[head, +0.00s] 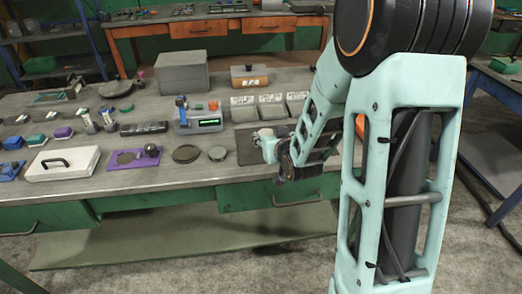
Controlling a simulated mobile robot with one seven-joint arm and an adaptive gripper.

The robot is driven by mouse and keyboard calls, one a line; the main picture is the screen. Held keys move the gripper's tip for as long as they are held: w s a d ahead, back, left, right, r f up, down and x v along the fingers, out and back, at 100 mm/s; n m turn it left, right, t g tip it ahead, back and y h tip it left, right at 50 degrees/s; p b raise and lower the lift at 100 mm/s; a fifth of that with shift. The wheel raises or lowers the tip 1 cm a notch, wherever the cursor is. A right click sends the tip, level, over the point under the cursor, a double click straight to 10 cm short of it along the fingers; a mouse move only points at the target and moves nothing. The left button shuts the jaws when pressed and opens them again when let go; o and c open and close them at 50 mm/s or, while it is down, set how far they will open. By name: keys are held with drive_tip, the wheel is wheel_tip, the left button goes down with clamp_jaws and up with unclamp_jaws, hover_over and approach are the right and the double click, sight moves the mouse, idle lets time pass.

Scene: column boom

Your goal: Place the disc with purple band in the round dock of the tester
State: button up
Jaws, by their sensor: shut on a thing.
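My gripper (268,147) is low over the dark mat at the right front of the bench. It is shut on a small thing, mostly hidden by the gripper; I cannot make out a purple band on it. A grey instrument with a green display (208,123), which may be the tester, stands behind and left of the gripper. Two round discs, a dark one (186,153) and a greyer one (217,153), lie flat between plate and gripper; no purple band shows on either.
A white case (64,164) lies at the front left. A grey box (182,73) and labelled bins (271,105) stand at the back. Several small parts crowd the left. A dark mat (240,140) lies under my gripper. My arm hides the bench's right side.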

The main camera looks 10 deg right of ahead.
drive_tip(key=f, duration=0.1)
drive_tip(key=w+a, duration=0.1)
drive_tip(key=w+f+b, duration=0.1)
drive_tip(key=shift+a+f, duration=0.25)
drive_tip(key=shift+f, duration=0.1)
drive_tip(key=shift+w+a+f+b, duration=0.1)
drive_tip(key=shift+f+b, duration=0.45)
drive_tip(key=shift+f, duration=1.1)
drive_tip(key=shift+f, duration=0.1)
drive_tip(key=o, duration=1.5)
drive_tip(key=shift+f, duration=0.1)
drive_tip(key=shift+c, duration=0.2)
drive_tip(key=shift+s+r, duration=0.2)
drive_tip(key=shift+r, duration=0.1)
drive_tip(key=p+v, duration=0.2)
drive_tip(key=v, duration=0.4)
drive_tip(key=shift+r, duration=0.2)
drive_tip(key=shift+s+p, duration=0.15)
drive_tip(key=shift+p, duration=0.9)
